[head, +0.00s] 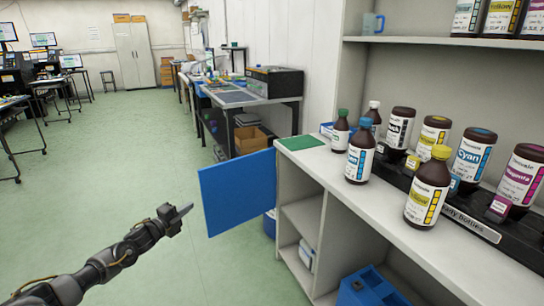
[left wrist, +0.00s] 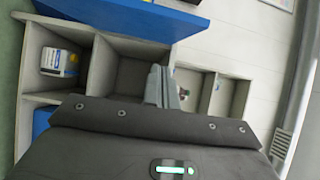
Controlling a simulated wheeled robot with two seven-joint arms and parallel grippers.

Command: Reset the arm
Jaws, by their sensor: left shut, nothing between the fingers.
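My left arm comes in from the lower left in the head view. Its gripper (head: 181,213) is shut and empty, held out over the green floor, left of the open blue cabinet door. In the left wrist view the shut fingers (left wrist: 164,88) show in front of the open shelves. My right arm and gripper are not in view.
A blue door (head: 238,190) stands open from the white cabinet (head: 325,190). A yellow-capped bottle (head: 427,188) and a blue-capped bottle (head: 360,152) stand on the counter, near a black rack (head: 470,232) of ink bottles. A green mat (head: 302,143) lies behind. Floor at left is free.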

